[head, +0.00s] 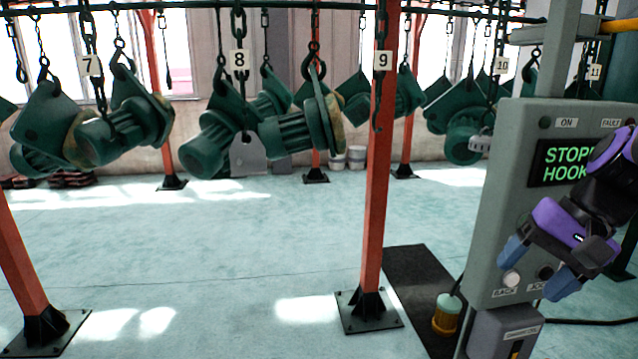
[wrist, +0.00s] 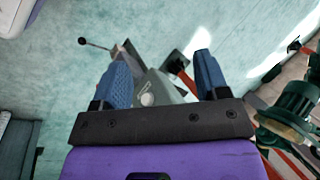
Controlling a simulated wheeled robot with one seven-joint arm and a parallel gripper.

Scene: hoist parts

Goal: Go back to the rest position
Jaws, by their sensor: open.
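My gripper (head: 535,274) is purple with two blue fingers and hangs in front of the grey control panel (head: 497,190) at the right of the head view. It is open, with nothing between the fingers. In the wrist view my gripper (wrist: 162,75) points toward the panel (wrist: 172,97), and a round pale button (wrist: 148,99) shows between the fingers. The head view shows the pale button (head: 511,279) labelled BACK close to the left finger. I cannot tell whether a finger touches the panel. The green-lettered display (head: 562,160) reads "STOP... HOOK", partly hidden by my arm.
Green hoist parts (head: 290,130) hang from numbered hooks on an overhead rail. Orange posts (head: 374,190) with bolted black feet stand on the floor. A dark mat (head: 420,290) and a yellow-and-teal object (head: 447,314) lie beside the panel. The floor (head: 220,260) at centre left is clear.

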